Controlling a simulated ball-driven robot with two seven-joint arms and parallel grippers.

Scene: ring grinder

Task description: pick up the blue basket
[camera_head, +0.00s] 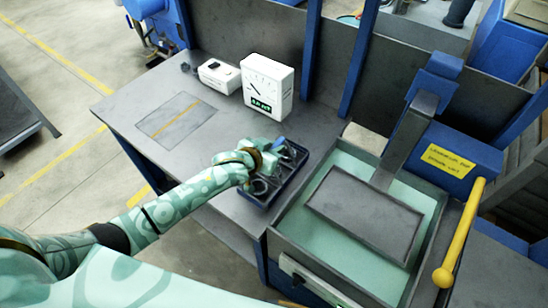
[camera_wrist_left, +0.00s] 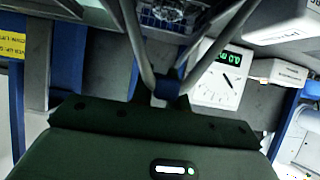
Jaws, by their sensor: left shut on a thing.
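The blue basket (camera_head: 268,204) is a dark blue tray with several metal rings in it, at the right end of the grey bench top, beside the machine's basin. My left gripper (camera_head: 268,152) is over the basket and hides part of it. In the left wrist view, two grey handle rods run from the basket (camera_wrist_left: 172,24) to a small blue grip (camera_wrist_left: 167,88) at my left gripper (camera_wrist_left: 163,98). The gripper is shut on this handle. The basket appears to rest on the bench; any small gap is not clear. My right gripper is not in view.
A white dial gauge (camera_head: 268,86) and a small white box (camera_head: 219,76) stand at the back of the bench. A marked rectangle (camera_head: 177,118) on the left is clear. The machine's basin (camera_head: 345,255), with a grey plate and a yellow lever (camera_head: 461,235), lies right.

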